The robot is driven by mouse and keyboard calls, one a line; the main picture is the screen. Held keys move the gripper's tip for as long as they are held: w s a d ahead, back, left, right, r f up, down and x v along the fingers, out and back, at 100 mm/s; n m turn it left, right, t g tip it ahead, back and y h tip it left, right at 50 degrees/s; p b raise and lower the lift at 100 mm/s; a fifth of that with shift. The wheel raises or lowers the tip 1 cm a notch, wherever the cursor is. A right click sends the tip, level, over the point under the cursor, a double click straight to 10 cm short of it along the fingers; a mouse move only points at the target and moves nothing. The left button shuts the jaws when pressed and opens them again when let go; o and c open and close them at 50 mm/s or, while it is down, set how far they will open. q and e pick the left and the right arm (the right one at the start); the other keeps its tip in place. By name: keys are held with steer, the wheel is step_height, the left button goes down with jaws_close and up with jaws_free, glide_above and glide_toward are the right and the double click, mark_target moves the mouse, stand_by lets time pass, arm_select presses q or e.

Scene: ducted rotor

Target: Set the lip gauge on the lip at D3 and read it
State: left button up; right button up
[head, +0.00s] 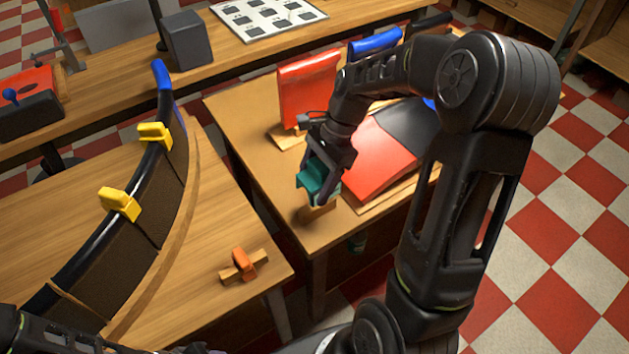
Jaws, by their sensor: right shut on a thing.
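My right gripper (328,182) is above the near edge of the right-hand table, shut on a teal block-like piece (312,187). I cannot tell for sure whether this piece is the lip gauge; its face is too small to read. The curved duct section stands on the left table, with a glossy black lip (87,254) along its top and a blue end. Two yellow clips (120,204) (155,135) sit on the lip, apart from each other. The held piece is well right of the lip. No D3 mark is readable. My left gripper is not in view; part of its arm shows lower left.
An orange piece on a small wooden block (243,265) lies near the left table's front corner. Red panels (307,87) and a red-and-black piece (385,150) are on the right table (240,110). A gap separates the two tables. A grey box (187,40) stands behind.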

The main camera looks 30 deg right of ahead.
mark_target(314, 168)
steer(key=shift+r, duration=0.2)
steer(key=shift+r+p, duration=2.3)
steer(key=shift+r, duration=0.05)
steer(key=shift+w+a+f+n, duration=0.3)
steer(key=shift+a+f+n, duration=0.1)
steer(key=shift+n, duration=0.2)
steer(key=w+a+f+n+g+h, duration=0.4)
steer(key=a+f+n, duration=0.6)
steer(key=n, duration=0.7)
steer(key=shift+w+a+f, duration=0.2)
steer(key=shift+w+f, duration=0.2)
steer(key=shift+w, duration=0.7)
steer(key=shift+s+g, duration=0.1)
steer(key=shift+g, duration=0.2)
